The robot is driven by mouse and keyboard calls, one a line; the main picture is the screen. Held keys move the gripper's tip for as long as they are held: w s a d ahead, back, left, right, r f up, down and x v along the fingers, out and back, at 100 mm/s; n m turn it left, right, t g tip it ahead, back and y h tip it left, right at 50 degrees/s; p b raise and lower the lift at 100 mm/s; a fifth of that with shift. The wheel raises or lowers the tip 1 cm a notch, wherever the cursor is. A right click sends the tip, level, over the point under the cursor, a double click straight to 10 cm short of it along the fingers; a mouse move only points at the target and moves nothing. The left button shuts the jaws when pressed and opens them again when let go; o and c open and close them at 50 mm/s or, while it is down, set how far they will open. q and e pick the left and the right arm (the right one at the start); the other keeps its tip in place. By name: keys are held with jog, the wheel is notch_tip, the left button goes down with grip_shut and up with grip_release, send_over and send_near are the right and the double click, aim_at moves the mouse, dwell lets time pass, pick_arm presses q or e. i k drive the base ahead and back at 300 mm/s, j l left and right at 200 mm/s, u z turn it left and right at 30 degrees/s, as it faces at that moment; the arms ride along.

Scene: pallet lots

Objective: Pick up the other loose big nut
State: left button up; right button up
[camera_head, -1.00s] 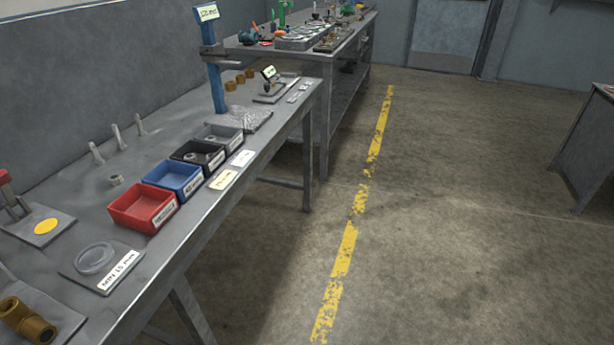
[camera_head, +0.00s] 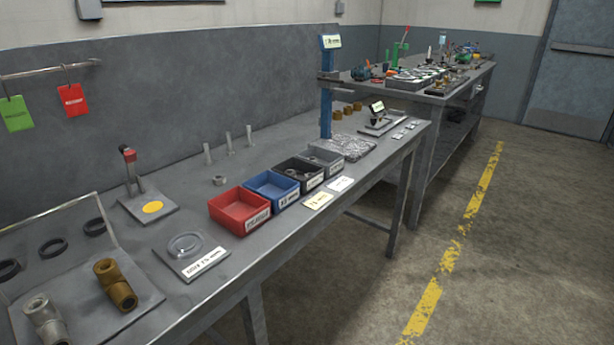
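A loose grey nut (camera_head: 220,180) lies on the bench top behind the red bin. It is small in the view. The red bin (camera_head: 239,228) looks empty. The blue bin (camera_head: 272,203) beside it also looks empty. The black bin (camera_head: 314,184) holds a grey nut (camera_head: 291,172). The grey bin (camera_head: 337,169) at the end of the row seems to hold something small, too small to tell. Neither of my grippers is in view.
The long grey bench (camera_head: 234,275) runs from front left to back right. A clear dish (camera_head: 184,245) on a labelled plate, a red-topped lever stand (camera_head: 130,170), brass fitting (camera_head: 116,285) and upright pegs stand around. The blue post (camera_head: 326,100) rises behind the bins. Floor at right is clear.

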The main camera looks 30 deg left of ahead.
aim_at(217, 180)
jog(key=u, duration=1.4)
jog(key=i+l, duration=0.15)
jog(key=l, duration=0.15)
jog(key=u, duration=0.05)
